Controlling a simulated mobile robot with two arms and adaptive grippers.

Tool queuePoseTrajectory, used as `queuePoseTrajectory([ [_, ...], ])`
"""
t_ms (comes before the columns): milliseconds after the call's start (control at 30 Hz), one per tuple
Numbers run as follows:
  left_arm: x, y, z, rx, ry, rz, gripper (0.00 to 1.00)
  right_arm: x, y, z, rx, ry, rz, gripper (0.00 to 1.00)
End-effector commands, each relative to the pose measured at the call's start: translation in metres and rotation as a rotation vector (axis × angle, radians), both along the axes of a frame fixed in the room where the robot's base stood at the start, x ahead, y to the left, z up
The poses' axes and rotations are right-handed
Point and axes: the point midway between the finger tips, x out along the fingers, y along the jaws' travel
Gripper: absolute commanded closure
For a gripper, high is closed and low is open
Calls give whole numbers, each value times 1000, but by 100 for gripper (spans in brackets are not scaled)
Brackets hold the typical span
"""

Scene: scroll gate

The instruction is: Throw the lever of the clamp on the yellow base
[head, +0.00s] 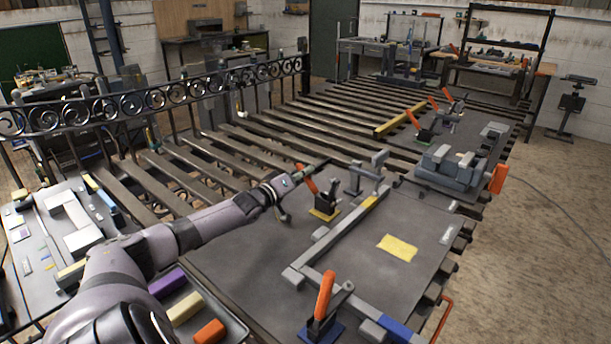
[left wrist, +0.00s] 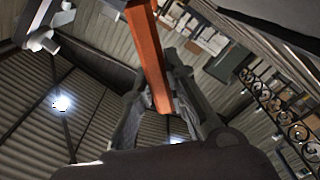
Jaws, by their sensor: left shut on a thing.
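The clamp on the yellow base (head: 325,213) stands on the dark metal table, right of my left gripper in the head view. Its orange lever (head: 307,180) tilts up and to the left. My left gripper (head: 291,190) is at this lever. In the left wrist view the orange lever (left wrist: 150,55) runs down between the two fingers (left wrist: 160,105), and the gripper is shut on it. The fingers partly hide the lever's end. My right gripper is not in view.
A clamp with a blue base (head: 320,330) and orange lever stands at the near edge. A grey L-shaped frame (head: 335,236) lies beside the yellow-base clamp. A yellow sheet (head: 397,247) lies flat on the right.

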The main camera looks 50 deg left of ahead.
Motion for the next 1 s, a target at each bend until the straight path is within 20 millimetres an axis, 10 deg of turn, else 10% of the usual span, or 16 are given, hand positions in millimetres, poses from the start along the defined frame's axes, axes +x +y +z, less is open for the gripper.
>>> queuePoseTrajectory([
  [400,0,1,-1,-18,0,2,100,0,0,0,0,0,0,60],
  [433,0,1,-1,-18,0,2,85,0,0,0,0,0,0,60],
  [733,0,1,-1,-14,0,1,65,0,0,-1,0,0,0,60],
  [1000,0,0,-1,-12,0,1,65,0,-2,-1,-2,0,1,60],
])
